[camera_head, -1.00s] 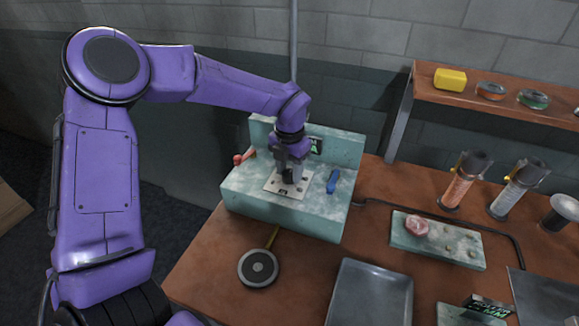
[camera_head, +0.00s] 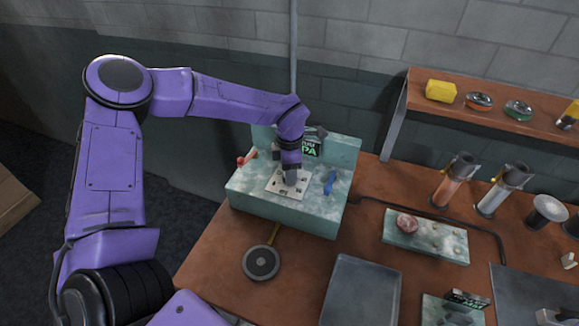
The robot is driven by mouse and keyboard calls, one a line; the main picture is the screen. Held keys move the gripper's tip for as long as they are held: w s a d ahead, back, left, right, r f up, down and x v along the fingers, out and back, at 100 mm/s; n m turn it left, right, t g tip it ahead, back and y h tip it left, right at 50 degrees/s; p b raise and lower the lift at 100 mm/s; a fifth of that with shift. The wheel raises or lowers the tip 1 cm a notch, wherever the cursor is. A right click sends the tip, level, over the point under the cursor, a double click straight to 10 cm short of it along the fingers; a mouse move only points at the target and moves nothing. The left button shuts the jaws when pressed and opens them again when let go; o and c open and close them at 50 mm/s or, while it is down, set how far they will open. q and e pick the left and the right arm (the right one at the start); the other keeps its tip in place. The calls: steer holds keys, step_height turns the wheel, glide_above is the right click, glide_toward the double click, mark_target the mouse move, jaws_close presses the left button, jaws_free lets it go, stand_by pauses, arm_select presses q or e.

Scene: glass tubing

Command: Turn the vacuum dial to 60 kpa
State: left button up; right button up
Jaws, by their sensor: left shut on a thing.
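The vacuum unit is a pale teal box (camera_head: 310,215) with a raised back on the far left part of the table. A white dial plate (camera_head: 287,190) with dark marks lies on its top. My left gripper (camera_head: 290,177) points down over the plate and is shut on the dial, which the gripper hides. A small dark display (camera_head: 312,147) with green letters, "PA" readable, stands behind it, partly covered by my wrist. Its number is not readable. My right gripper is not in view.
On the unit's top, a red lever (camera_head: 246,160) sits left and a blue lever (camera_head: 330,181) right of the plate. A round grey pedal-like disc (camera_head: 261,262) lies in front. A grey tray (camera_head: 361,292) and upright tubes (camera_head: 455,183) stand to the right.

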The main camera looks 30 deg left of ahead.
arm_select(q)
steer(key=shift+m, duration=0.6)
steer(key=o, duration=1.1)
steer(key=shift+c, duration=0.2)
steer(key=shift+r, duration=0.1)
step_height(320, 180, up, 10)
steer(key=b, duration=0.2)
steer(key=shift+r, duration=0.2)
